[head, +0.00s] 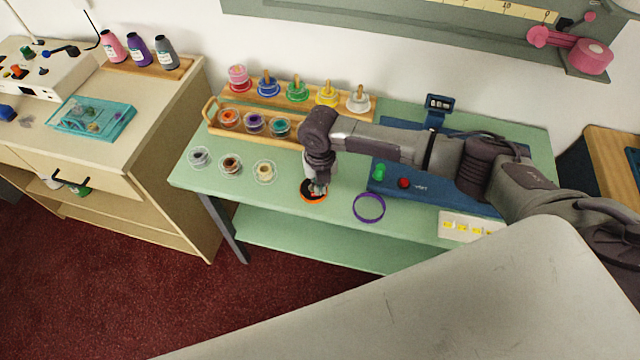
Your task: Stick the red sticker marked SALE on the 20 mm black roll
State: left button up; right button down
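My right gripper (319,189) points down at a black disc with an orange rim (305,198) on the green table. Its fingertips are small and dark against the disc, so I cannot tell whether they are open, shut or touching it. I cannot tell whether this disc is the 20 mm black roll; no width marking is readable. A white card (458,236) with several yellow stickers lies at the table's front right, partly hidden by my arm. I cannot make out a red SALE sticker. My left gripper is not in view.
A purple ring (357,215) lies right of the disc. Three small round cases, including a cream one (265,172), lie left. A wooden rack (296,138) with coloured rolls stands behind. A blue device (380,186) with a red button is at right. The table's front-left is clear.

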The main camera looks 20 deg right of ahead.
jog(key=shift+f, duration=0.4)
dwell(0.5)
jog(key=shift+s, duration=0.1)
dwell(1.2)
jog(key=c, duration=1.2)
grip_release()
jog(key=shift+c, duration=0.2)
notch_tip(320, 180, up, 7)
jog(key=p, duration=0.6)
